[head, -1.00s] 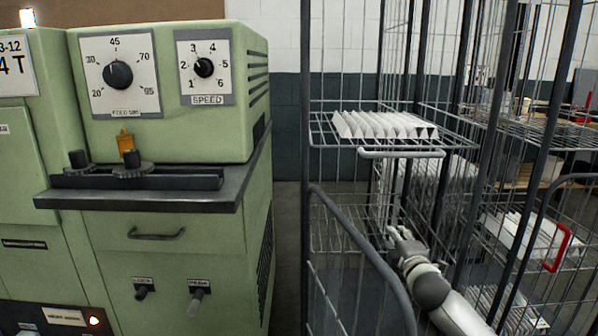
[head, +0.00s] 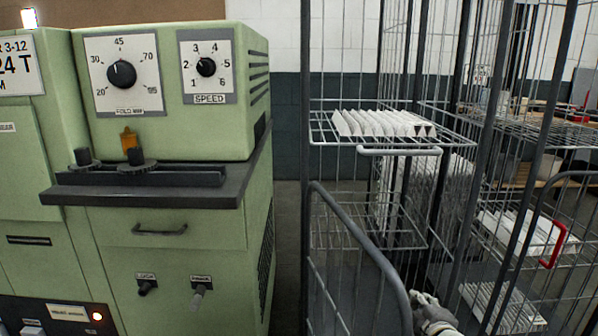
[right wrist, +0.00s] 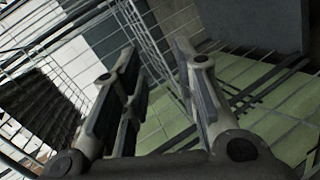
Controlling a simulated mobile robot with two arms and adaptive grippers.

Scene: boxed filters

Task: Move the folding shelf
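The folding shelf (head: 330,143) is a wire shelf in the tall wire cart in the middle of the head view. It lies level, with a light grey bar handle (head: 400,152) along its front. A row of white pleated filters (head: 385,124) stands on it. My right gripper (head: 425,300) is low at the bottom edge of the head view, below and in front of the shelf, apart from it. In the right wrist view its two fingers (right wrist: 160,85) are spread with nothing between them. My left gripper is not in view.
A green machine (head: 170,260) with dials stands at the left. A grey tubular gate (head: 350,235) crosses the cart's front low down. A second wire cart with a red handle (head: 556,245) and white filters (head: 525,232) stands at the right.

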